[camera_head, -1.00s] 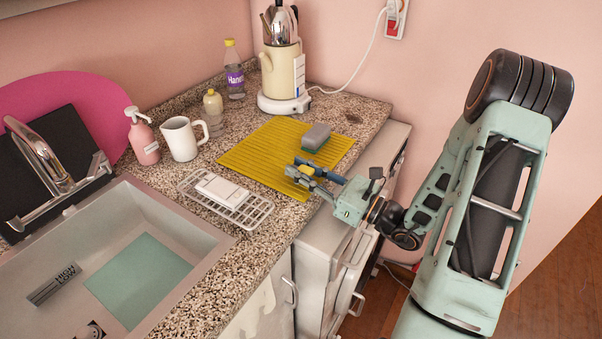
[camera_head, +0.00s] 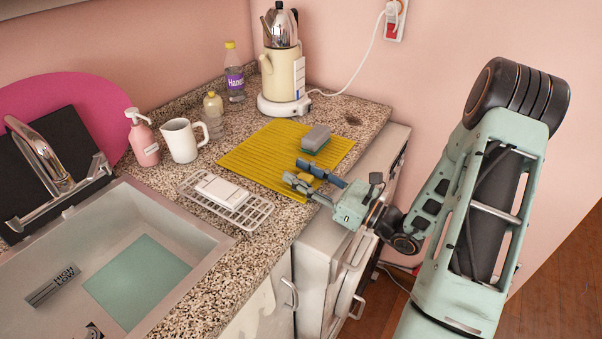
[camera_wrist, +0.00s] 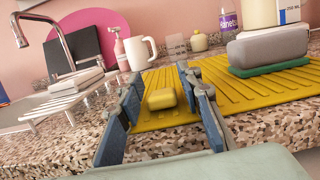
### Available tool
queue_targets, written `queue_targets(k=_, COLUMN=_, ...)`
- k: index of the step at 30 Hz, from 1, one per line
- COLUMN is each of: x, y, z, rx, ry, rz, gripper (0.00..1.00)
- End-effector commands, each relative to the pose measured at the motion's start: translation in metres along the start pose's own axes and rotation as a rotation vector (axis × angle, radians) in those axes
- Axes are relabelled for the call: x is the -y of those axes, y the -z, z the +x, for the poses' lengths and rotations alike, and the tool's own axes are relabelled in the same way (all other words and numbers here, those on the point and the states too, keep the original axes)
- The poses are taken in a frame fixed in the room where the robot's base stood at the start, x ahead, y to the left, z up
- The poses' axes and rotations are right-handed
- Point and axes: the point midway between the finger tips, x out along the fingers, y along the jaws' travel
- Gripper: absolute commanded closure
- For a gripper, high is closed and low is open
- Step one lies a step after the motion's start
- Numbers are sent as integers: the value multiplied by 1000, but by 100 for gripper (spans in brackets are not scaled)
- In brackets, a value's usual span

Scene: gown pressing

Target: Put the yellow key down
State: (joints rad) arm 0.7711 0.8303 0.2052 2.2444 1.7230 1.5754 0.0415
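The yellow key (camera_head: 305,178) is a small yellow block with rounded edges. In the wrist view the key (camera_wrist: 161,99) sits on the yellow ribbed mat (camera_wrist: 160,120), near its front edge. My gripper (camera_head: 296,170) is open around it, with one blue-grey finger on each side. In the wrist view my gripper (camera_wrist: 160,76) shows a gap between the key and each finger. In the head view the fingers hide part of the key.
A grey and green sponge (camera_head: 316,138) lies on the mat. A wire rack (camera_head: 245,212) with a white block (camera_head: 221,190) is to the left. A white mug (camera_head: 181,140), bottles and a kettle (camera_head: 284,75) stand behind. The sink (camera_head: 140,215) is at the left.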

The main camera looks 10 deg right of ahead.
Motion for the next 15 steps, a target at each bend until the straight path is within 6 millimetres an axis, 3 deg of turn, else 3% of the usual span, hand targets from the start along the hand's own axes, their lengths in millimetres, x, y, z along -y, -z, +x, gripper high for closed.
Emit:
queue_targets(k=1, x=-3, y=15, z=-5, rx=-26, ry=5, rz=16, gripper=63)
queue_targets(k=3, x=-3, y=15, z=-5, rx=-27, ry=5, rz=17, gripper=63)
queue_targets(k=10, x=-4, y=13, z=-5, rx=-27, ry=4, rz=18, gripper=63)
queue_targets(k=14, x=-3, y=-1, z=-2, rx=-28, ry=4, rz=17, gripper=63)
queue_targets(k=15, x=-2, y=4, z=-12, rx=-29, ry=9, rz=18, gripper=63)
